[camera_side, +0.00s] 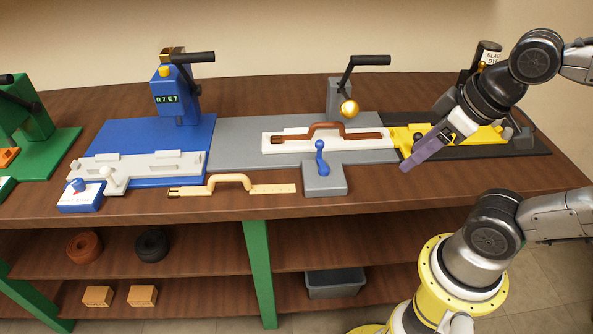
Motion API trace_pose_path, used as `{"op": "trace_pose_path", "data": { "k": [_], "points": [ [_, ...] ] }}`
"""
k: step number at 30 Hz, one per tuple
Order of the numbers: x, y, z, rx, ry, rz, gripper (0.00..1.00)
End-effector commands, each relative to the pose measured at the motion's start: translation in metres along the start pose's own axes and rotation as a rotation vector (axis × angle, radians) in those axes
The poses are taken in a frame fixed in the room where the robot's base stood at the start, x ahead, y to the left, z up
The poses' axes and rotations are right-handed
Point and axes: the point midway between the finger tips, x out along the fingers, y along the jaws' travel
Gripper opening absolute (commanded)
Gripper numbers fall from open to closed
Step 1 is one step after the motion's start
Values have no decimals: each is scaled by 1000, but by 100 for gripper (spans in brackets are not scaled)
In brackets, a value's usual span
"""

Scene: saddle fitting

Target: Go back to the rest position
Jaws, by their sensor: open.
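My gripper (411,165), with purple fingers, is at the right of the bench. It hangs over the front edge of the yellow fixture (402,135) on the black base. It is open, and I see nothing held in it. The gap between its fingers does not show clearly from this side. A brown strap-like part with a raised handle (326,128) lies in the white holder (272,146) on the grey station. A similar cream part (232,181) lies on the wooden bench at the front, apart from my gripper.
A blue station (180,133) with a lever press stands at left, a green one (50,150) at far left. A blue-knobbed lever block (324,179) and a black-handled press (338,95) flank the grey station. The bench (380,204) is bare along its front right.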

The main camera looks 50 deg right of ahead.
Motion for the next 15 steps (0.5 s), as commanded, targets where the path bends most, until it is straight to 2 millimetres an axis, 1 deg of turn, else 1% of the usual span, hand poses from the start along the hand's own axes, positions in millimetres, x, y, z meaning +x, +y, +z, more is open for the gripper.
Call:
{"op": "trace_pose_path", "data": {
  "k": [2, 5, 15],
  "points": [
    [-1, 1, -6, 54, 22, 2, 60],
    [-1, 1, -6, 85, 25, 2, 60],
    [-1, 1, -6, 86, 23, 2, 60]
  ]
}}
